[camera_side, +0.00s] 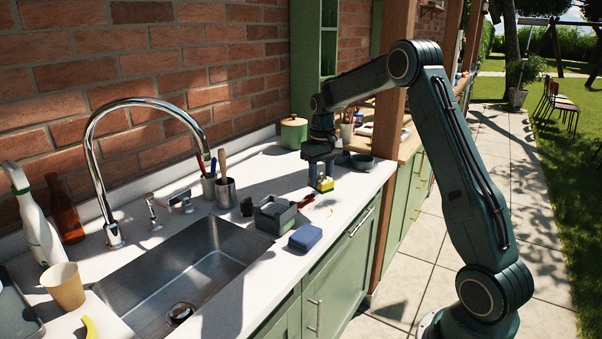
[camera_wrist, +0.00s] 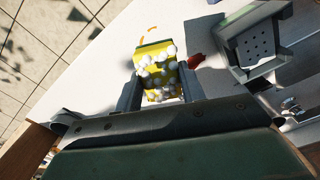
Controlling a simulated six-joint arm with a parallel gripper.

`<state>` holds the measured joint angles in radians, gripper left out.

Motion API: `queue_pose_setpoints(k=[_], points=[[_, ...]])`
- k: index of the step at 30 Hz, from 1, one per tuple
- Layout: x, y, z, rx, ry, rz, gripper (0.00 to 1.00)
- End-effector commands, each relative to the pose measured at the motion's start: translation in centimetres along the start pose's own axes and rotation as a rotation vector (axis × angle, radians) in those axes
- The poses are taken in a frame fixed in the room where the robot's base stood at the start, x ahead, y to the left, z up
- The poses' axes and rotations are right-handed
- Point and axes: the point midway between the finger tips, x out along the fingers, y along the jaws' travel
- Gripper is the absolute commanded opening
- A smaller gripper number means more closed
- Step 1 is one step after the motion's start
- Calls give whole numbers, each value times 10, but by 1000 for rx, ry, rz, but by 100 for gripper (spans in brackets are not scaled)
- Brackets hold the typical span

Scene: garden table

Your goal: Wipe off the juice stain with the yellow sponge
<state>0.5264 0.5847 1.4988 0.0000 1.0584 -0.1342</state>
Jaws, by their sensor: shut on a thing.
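My gripper (camera_side: 320,180) is low over the white counter and shut on the yellow sponge (camera_side: 325,185). In the wrist view the sponge (camera_wrist: 158,70) sits between my two fingers (camera_wrist: 161,85), with clumps of white foam over it. A thin orange arc (camera_wrist: 148,30) on the counter shows just beyond the sponge's far edge and looks like part of the juice stain. The sponge may hide more of the stain. I cannot tell whether the sponge touches the counter.
A small red thing (camera_side: 306,200) lies near the sponge. A grey caddy (camera_side: 275,213) and a blue sponge (camera_side: 305,237) stand towards the sink (camera_side: 180,275). Dark bowls (camera_side: 362,162) and a green canister (camera_side: 293,132) are behind. The counter's front edge is close.

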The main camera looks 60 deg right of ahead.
Motion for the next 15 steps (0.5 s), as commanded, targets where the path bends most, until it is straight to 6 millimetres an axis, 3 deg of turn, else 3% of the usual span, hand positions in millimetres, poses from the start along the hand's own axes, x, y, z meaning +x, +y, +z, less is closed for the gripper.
queue_pose_setpoints(k=[15], points=[[22, 0, 0, 0, -1, 0, 10]])
